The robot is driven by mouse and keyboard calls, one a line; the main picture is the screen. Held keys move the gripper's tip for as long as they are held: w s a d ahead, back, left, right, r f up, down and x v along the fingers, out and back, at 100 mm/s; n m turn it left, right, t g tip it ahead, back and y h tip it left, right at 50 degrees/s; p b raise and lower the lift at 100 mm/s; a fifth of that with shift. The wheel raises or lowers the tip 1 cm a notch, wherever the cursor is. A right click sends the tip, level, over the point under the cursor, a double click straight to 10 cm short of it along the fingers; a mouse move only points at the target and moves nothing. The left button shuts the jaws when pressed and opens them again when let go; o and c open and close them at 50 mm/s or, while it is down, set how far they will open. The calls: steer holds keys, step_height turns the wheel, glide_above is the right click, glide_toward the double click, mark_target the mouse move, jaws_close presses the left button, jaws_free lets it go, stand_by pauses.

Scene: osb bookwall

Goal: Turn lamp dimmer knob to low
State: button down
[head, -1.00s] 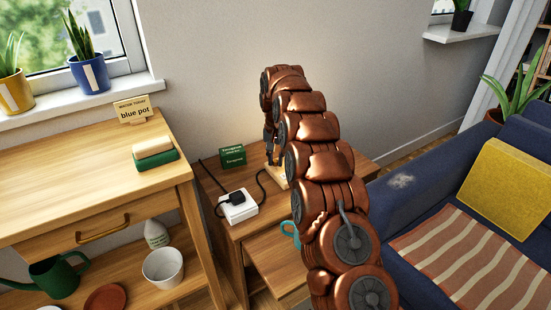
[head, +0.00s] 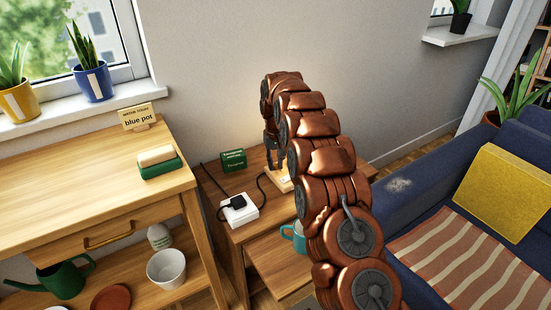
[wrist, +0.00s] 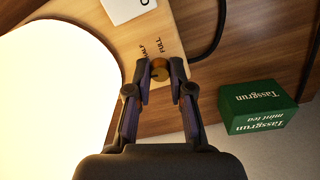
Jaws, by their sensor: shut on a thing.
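The words HALF and FULL are printed on the base beside the knob; no other setting label is visible. My gripper (wrist: 160,66) has a finger on each side of the knob and is shut on it. The glowing lampshade (wrist: 50,90) fills the left of the wrist view. In the head view my gripper (head: 272,158) points down at the lamp base (head: 284,184), which is partly hidden behind my arm. The knob is not visible there.
A green tea box (head: 233,160) stands behind the lamp base, near the wall. A white power box (head: 239,209) with a black plug and cable lies on the side table (head: 215,190). A teal mug (head: 294,234) is partly behind my arm. A blue sofa (head: 400,205) stands right.

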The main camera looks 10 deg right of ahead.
mark_target(276, 165)
steer(key=shift+n+p, duration=0.6)
steer(key=shift+n, duration=0.4)
steer(key=c, duration=1)
jaws_free()
steer(key=shift+r, duration=6)
